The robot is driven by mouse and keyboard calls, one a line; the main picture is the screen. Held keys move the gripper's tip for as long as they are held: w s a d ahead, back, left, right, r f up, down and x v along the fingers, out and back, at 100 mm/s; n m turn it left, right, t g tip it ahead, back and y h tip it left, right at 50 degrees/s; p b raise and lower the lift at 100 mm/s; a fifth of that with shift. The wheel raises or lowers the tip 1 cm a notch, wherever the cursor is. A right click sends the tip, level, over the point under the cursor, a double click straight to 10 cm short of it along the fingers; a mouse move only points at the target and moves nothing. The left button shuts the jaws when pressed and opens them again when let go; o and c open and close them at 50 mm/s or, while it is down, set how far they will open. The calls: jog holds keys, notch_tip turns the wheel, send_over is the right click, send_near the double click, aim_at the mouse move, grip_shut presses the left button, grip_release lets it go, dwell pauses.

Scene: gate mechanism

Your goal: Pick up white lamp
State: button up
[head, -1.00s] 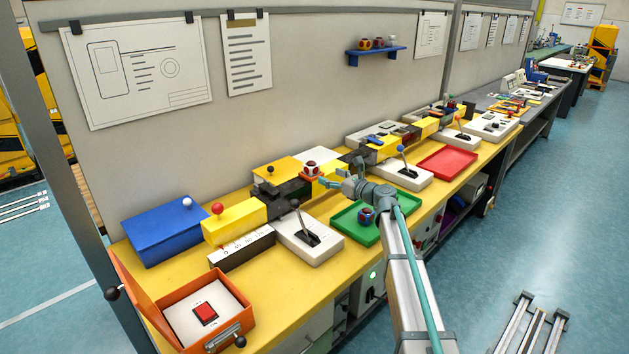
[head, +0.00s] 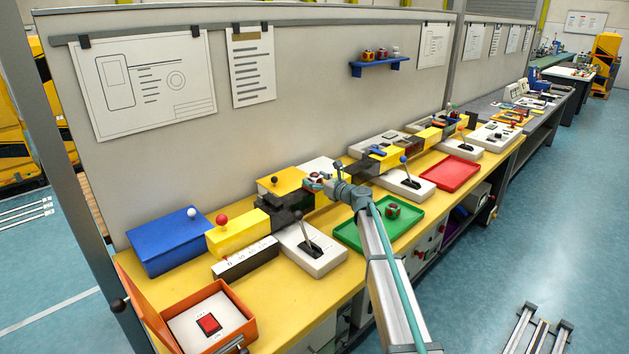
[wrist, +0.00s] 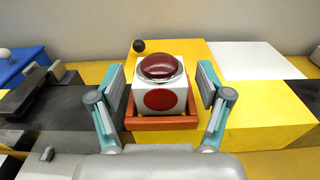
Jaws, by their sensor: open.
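The white lamp (wrist: 160,92) is a white cube with a dark red dome on top and a red disc on its near face. It sits upright in an orange-red holder (wrist: 160,123) in the wrist view. My gripper (wrist: 162,86) is open, with one finger on each side of the lamp and a gap visible on both sides. In the head view my gripper (head: 322,181) is at the lamp's place, and hides most of it.
Yellow and black blocks (head: 290,205) surround the holder, with a black knob (wrist: 138,46) behind it. A lever box (head: 312,250) and a green tray (head: 350,235) bearing a dark red lamp (head: 393,211) stand in front. The wall panel (head: 300,110) rises behind.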

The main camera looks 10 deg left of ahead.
jog(key=shift+w+a, duration=0.2)
jog(key=shift+a, duration=0.05)
jog(key=c, duration=1.4)
jog(key=shift+o, duration=0.2)
